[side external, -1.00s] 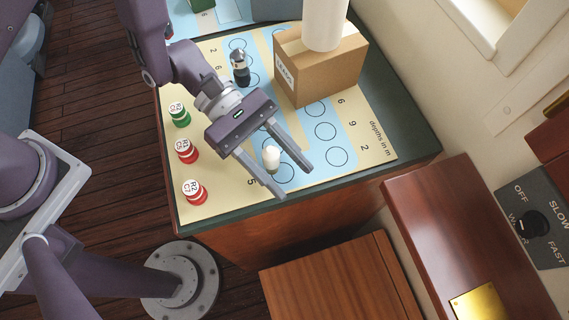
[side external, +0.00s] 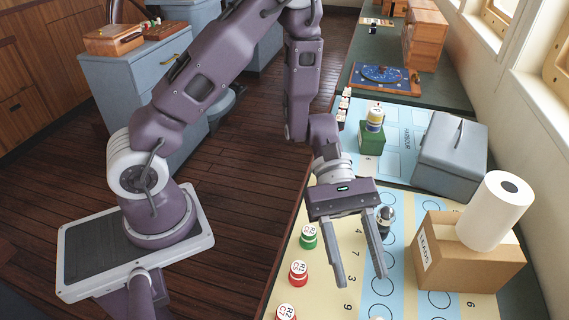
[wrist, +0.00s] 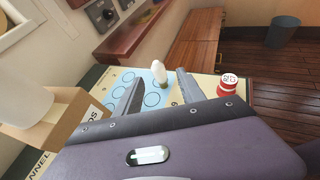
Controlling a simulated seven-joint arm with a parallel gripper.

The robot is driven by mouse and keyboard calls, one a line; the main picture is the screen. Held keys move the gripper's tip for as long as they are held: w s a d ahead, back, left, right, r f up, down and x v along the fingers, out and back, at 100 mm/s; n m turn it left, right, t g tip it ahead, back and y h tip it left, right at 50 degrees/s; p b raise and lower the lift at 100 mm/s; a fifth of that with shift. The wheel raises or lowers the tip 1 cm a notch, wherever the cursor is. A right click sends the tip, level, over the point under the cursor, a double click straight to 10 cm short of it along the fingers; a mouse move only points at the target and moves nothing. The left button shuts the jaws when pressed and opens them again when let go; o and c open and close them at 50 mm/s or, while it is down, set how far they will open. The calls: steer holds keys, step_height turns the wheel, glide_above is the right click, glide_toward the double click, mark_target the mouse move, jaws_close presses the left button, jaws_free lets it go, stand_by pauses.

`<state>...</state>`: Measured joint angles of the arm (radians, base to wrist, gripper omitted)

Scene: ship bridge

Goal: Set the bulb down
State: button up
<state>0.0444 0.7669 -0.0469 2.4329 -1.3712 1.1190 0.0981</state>
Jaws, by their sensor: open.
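The white bulb (wrist: 159,72) stands upright, slightly tilted in the wrist view, on the blue strip of the chart, by a printed circle. In the side external view only its top (side external: 377,318) shows at the bottom edge. My gripper (side external: 360,279) is open and empty above the chart, its two fingers spread. In the wrist view the bulb shows just beyond and between the fingertips (wrist: 159,77), with no finger seen touching it. The bulb's exact position relative to its circle is hidden.
A cardboard box (side external: 450,270) holding a white roll (side external: 495,210) stands to the right. A dark silver-topped piece (side external: 385,220) stands near the fingers. Green (side external: 308,237) and red (side external: 298,272) labelled pieces line the left edge. A grey box (side external: 450,155) sits farther back.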

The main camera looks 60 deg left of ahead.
steer(key=s+a+r+m+y, duration=0.2)
steer(key=s+r+m+y, duration=0.1)
steer(key=r+m, duration=0.3)
steer(key=s+a+r+m+t+y, duration=0.3)
steer(key=a+r+m+t+y, duration=0.1)
steer(key=a, duration=0.4)
steer(key=s+a+r+m+t+y, duration=0.3)
steer(key=a+r+m+t+y, duration=0.1)
steer(key=a, duration=0.5)
steer(key=shift+s+a+r+t+y, duration=0.3)
steer(key=shift+s+r+t+y, duration=0.1)
steer(key=shift+r+t+y, duration=0.45)
